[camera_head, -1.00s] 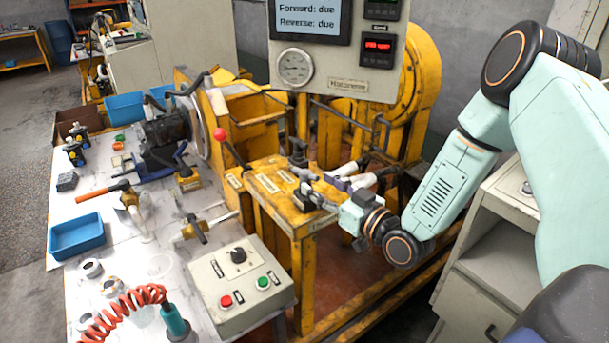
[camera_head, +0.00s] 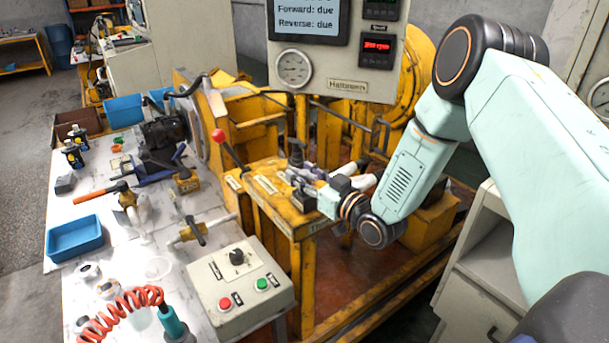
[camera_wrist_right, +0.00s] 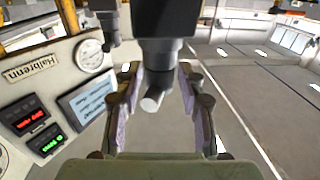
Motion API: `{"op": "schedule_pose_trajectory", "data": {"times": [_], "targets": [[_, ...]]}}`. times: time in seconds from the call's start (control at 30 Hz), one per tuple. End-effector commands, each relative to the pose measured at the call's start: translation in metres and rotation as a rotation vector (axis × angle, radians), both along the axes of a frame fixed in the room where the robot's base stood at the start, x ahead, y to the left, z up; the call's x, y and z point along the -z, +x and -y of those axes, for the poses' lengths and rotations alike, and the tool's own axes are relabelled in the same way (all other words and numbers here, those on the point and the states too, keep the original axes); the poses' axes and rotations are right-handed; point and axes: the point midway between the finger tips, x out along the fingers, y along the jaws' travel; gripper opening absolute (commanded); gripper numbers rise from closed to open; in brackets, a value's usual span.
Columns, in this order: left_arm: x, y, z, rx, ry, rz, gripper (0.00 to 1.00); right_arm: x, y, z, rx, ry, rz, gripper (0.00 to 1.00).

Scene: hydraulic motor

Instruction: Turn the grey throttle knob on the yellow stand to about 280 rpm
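The yellow stand (camera_head: 270,190) is in the middle of the head view, with a dark grey upright fitting (camera_head: 297,152) on its top that looks like the throttle knob. My right gripper (camera_head: 298,184) reaches over the stand's top from the right, close to this fitting. In the right wrist view, my right gripper (camera_wrist_right: 161,100) is open, its two padded fingers apart. A dark block with a light grey cylindrical end (camera_wrist_right: 152,100) shows between the fingers, with gaps visible on both sides. I cannot tell whether this is the knob. My left gripper is not in view.
A panel (camera_head: 345,87) with a screen, a round gauge (camera_head: 293,69) and a red digital readout (camera_head: 376,46), too small to read surely, stands behind. A red-tipped lever (camera_head: 219,135) rises left of the stand. A button box (camera_head: 238,285) sits in front left.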

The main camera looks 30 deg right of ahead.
Motion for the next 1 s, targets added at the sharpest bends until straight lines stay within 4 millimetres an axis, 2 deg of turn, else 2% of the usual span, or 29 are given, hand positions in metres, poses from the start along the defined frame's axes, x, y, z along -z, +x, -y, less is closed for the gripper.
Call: {"op": "schedule_pose_trajectory", "data": {"times": [0.07, 0.4, 1.0], "targets": [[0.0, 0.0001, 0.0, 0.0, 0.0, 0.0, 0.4, 0.0, -0.0001, 0.0, 0.0, 0.0, 0.0, 0.3], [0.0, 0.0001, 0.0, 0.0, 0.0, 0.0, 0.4, 0.0001, -0.0004, 0.0001, 0.0, 0.0, 0.0, 0.01], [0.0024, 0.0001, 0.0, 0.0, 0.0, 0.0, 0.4, 0.0006, -0.0005, -0.0001, 0.044, -0.001, -0.002, 0.0]]}}
